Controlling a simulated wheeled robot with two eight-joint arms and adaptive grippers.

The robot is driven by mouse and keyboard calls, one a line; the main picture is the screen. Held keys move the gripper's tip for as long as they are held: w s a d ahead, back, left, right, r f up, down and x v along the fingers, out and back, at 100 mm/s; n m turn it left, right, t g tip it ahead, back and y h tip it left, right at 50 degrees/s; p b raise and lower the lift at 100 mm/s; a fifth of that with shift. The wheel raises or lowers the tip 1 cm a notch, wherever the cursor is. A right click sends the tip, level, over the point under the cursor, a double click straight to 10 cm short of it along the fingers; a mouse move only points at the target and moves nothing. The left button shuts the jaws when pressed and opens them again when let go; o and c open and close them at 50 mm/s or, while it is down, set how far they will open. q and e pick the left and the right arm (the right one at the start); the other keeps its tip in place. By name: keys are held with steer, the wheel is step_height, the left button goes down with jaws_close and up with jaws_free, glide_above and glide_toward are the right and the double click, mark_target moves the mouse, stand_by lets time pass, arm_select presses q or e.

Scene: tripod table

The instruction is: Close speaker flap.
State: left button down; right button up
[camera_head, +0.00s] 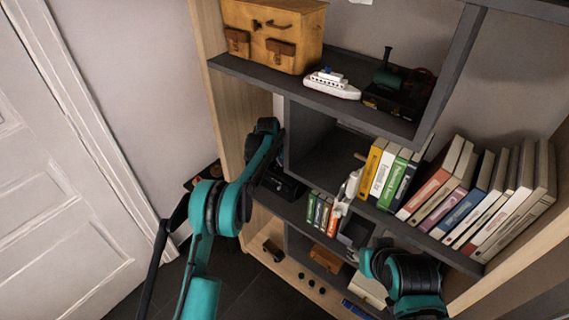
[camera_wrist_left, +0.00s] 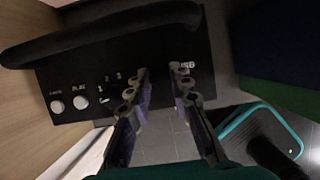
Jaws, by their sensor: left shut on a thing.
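The black speaker (camera_head: 281,184) stands on the middle shelf at the left, partly hidden by my left arm. In the left wrist view the speaker (camera_wrist_left: 70,83) shows a dark panel with two white knobs, PLAY and USB lettering and a curved black handle. My left gripper (camera_wrist_left: 160,72) has its fingers against the panel near the USB lettering, shut on a dark part of the speaker. The flap's outline does not show clearly, black on black. My right arm (camera_head: 405,272) is at the lower right; its gripper is not clearly seen.
Books (camera_head: 480,195) fill the shelf at the right. A white boat (camera_head: 332,84) and a wooden case (camera_head: 273,33) stand on the shelf above. Small books (camera_head: 322,214) stand right of the speaker. The wooden side wall (camera_head: 219,100) is close on the left.

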arm_select(q)
steer(key=c, duration=1.4)
jaws_free()
steer(key=shift+f, duration=0.1)
steer(key=shift+o, duration=0.2)
steer(key=v, duration=1.2)
